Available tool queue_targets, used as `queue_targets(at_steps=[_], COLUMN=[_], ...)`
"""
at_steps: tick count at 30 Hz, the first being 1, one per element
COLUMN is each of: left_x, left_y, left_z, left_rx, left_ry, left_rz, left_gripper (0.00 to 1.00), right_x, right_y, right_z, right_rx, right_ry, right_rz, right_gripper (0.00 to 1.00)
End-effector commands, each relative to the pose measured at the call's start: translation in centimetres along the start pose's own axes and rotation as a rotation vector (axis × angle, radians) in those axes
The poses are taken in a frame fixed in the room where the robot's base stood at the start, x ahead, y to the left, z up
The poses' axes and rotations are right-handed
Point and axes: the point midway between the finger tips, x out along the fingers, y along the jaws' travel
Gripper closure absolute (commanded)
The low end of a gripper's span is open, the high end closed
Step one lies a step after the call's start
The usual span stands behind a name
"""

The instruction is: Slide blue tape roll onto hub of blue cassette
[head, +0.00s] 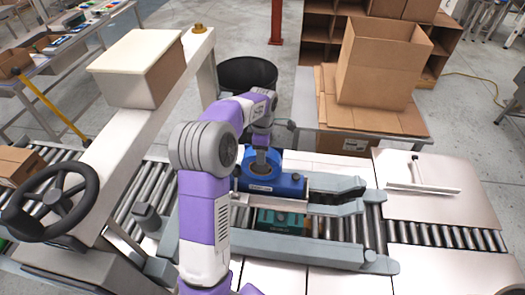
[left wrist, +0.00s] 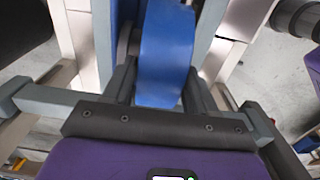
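The blue cassette (head: 288,186) lies on the conveyor machine in the middle of the head view, with a pale label on its front. The blue tape roll (head: 250,160) is at the cassette's left end, partly hidden by my left gripper (head: 261,160). In the left wrist view the tape roll (left wrist: 165,52) shows as a broad blue band between the two dark fingers of my left gripper (left wrist: 160,92), which looks shut on it. The hub is hidden, so I cannot tell whether the roll is around it or just above it. My right gripper is out of view.
Grey rails (head: 320,252) and a teal box (head: 280,220) lie in front of the cassette. A black bin (head: 247,73) stands behind, and an open carton (head: 382,75) stands back right. A beam with a carton (head: 140,85) and a black handwheel (head: 57,205) are at left.

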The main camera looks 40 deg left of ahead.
Motion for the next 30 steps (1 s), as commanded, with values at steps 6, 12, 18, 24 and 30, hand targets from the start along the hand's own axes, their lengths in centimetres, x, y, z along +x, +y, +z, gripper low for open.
queue_targets(at_steps=[6, 12, 18, 24, 30], left_x=[0.5, 0.5, 0.4, -2.3, -5.9], left_y=[-0.1, 0.0, 0.0, 0.1, -0.3], left_z=[0.0, 0.0, -0.1, 0.0, 0.0], left_rx=[0.000, 0.000, 0.000, 0.000, -0.001], left_ry=[0.002, 0.002, 0.003, 0.001, 0.000], left_rz=[-0.008, -0.004, -0.004, 0.008, 0.006], left_gripper=[0.15, 0.15, 0.15, 0.15, 0.15], right_x=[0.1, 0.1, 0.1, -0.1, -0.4], right_y=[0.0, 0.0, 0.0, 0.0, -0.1], right_z=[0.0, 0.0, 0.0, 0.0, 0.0], right_rx=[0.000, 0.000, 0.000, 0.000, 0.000], right_ry=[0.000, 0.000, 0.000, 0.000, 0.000], right_rz=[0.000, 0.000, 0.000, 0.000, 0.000], right_gripper=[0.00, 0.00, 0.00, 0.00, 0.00])
